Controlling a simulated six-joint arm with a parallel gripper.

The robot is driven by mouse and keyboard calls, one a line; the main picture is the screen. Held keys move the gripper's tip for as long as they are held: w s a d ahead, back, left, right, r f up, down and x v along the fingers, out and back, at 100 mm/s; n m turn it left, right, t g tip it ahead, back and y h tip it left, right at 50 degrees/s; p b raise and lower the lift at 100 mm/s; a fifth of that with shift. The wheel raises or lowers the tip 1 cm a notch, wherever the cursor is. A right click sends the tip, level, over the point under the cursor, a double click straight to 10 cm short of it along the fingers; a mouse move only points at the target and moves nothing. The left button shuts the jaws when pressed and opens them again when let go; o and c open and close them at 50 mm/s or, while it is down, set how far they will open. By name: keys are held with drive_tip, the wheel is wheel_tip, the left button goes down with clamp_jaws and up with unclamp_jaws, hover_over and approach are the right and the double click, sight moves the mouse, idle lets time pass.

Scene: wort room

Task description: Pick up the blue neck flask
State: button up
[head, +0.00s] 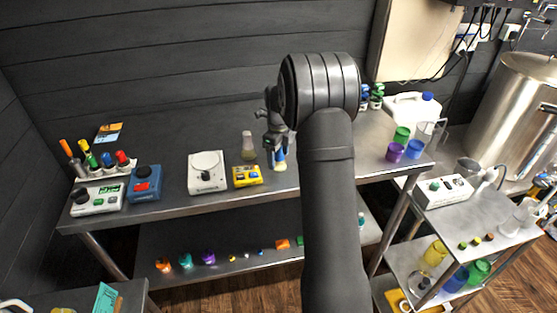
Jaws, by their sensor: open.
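The blue neck flask (280,160) stands upright on the dark bench, with a blue upper part and a paler, yellowish base. My gripper (275,146) is open and points down at the flask's upper part. The fingers overlap the top of the flask in this view, so its rim is partly hidden. I cannot tell whether the fingers are around the neck or in front of it. My dark arm covers the bench just to the right.
A clear flask (248,150) stands close to the left. A yellow box (247,176) and a white device (207,173) sit further left. Purple cups (394,152) and a green cup (402,135) stand at the bench's right end. The bench's front edge (180,207) is near.

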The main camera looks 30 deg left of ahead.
drive_tip(key=c, duration=1.2)
